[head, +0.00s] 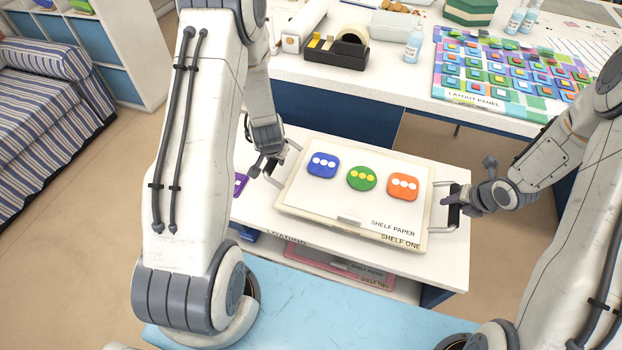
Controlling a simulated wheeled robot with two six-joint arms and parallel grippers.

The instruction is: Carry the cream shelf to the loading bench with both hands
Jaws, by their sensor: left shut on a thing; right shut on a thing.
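The cream shelf (423,240), labelled SHELF ONE, is level at the white loading bench (452,262); I cannot tell whether it touches the top. White shelf paper (330,196) lies on it with a blue square tile (323,165), a green round tile (362,178) and an orange square tile (403,186). My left gripper (272,172) is shut on the shelf's left wire handle. My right gripper (452,205) is shut on its right wire handle.
A pink shelf (310,262) labelled SHELF TWO is on the bench's lower level. A purple piece (240,184) lies left of the cream shelf. Behind stands a white table with a tape dispenser (338,50), bottles and a layout panel (510,75). A light blue surface (330,310) is in front.

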